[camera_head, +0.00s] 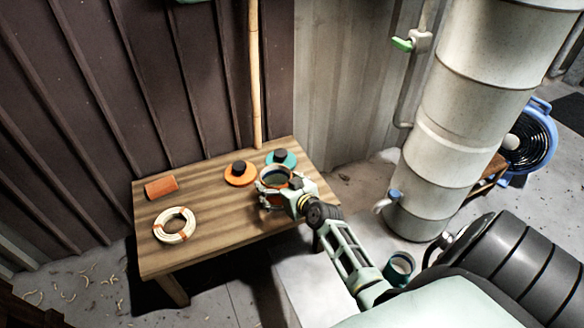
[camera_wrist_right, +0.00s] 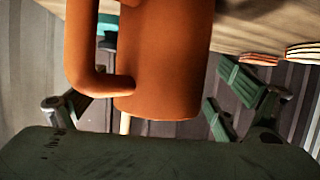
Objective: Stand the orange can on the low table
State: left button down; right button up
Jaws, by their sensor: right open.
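The orange can (camera_wrist_right: 160,60) fills the middle of the right wrist view, with its bent handle or spout (camera_wrist_right: 85,60) to the left. One end of the can is cut off at the top of that view. My right gripper (camera_head: 274,182) is over the right part of the low table (camera_head: 205,228). Its fingers (camera_wrist_right: 160,105) are open, one on each side of the can. In the head view the gripper mostly hides the can. I cannot tell whether the can touches the table. My left gripper is not in view.
An orange disc with a black knob (camera_head: 240,175) and a similar teal one (camera_head: 282,160) lie behind the gripper. A reddish cylinder (camera_head: 161,188) and a pale coil (camera_head: 174,226) lie at the left. A bamboo pole (camera_head: 255,80) stands behind. The table's front middle is clear.

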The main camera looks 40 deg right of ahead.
jog(key=shift+p+v, duration=0.4)
jog(key=shift+v, duration=0.8)
jog(key=d+p+v, duration=0.1)
jog(key=p+v, duration=0.1)
jog(key=v, duration=0.6)
jog(key=s+a+f+n+g+y, duration=0.1)
jog(key=s+a+n+g+y, duration=0.15)
jog(key=s+a, duration=0.4)
jog(key=s+a+n+g+y, duration=0.1)
jog(key=s+a+g, duration=0.25)
jog(key=a, duration=0.55)
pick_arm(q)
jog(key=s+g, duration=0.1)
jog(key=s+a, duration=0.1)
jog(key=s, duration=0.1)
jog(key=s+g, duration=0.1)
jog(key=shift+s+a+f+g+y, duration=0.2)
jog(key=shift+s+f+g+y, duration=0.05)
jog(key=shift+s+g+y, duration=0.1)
pick_arm(e)
jog(key=s+a+r+g+h, duration=0.1)
jog(key=s+g, duration=0.3)
jog(key=s, duration=0.8)
jog(key=shift+s+a+r+h, duration=0.4)
jog(key=shift+r+h, duration=0.15)
jog(key=shift+r, duration=0.15)
